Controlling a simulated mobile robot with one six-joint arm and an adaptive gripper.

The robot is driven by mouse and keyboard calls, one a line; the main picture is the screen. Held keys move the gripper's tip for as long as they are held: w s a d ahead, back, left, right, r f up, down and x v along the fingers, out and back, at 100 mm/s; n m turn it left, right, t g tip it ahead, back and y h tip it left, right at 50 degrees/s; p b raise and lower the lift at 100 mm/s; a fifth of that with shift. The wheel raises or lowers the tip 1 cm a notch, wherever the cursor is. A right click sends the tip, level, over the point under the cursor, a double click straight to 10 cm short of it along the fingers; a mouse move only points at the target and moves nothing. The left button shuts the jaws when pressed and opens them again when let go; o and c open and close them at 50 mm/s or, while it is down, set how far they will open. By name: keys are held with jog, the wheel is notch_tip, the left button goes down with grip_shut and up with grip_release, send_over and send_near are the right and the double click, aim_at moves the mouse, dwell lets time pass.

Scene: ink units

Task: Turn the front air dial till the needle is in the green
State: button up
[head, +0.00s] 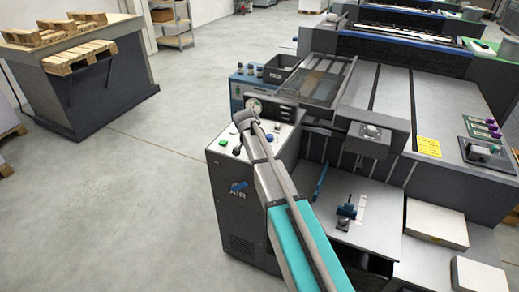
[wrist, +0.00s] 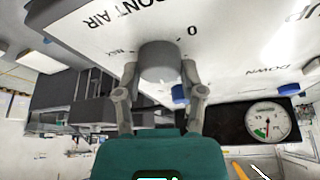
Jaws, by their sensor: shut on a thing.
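The front air dial (wrist: 160,55) is a grey round knob on a white panel lettered "FRONT AIR", with "0" and "MAX" marks beside it. In the wrist view my gripper (wrist: 161,76) is shut on the dial, one finger on each side. In the head view my gripper (head: 246,118) is at the console top and covers the dial. The round white gauge (wrist: 267,123) shows at the right of the wrist view, with a green patch low on its face. It also shows in the head view (head: 254,106). I cannot tell exactly where the needle points against the green.
A blue knob (wrist: 180,93) sits close by my gripper on the panel. Green (head: 223,141) and other buttons lie on the console top. The press (head: 400,90) stands to the right. Open floor (head: 150,190) lies to the left, before a bench with pallets (head: 80,56).

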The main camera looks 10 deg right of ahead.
jog(key=o, duration=1.1)
jog(key=shift+o, duration=0.2)
jog(key=shift+n, duration=0.4)
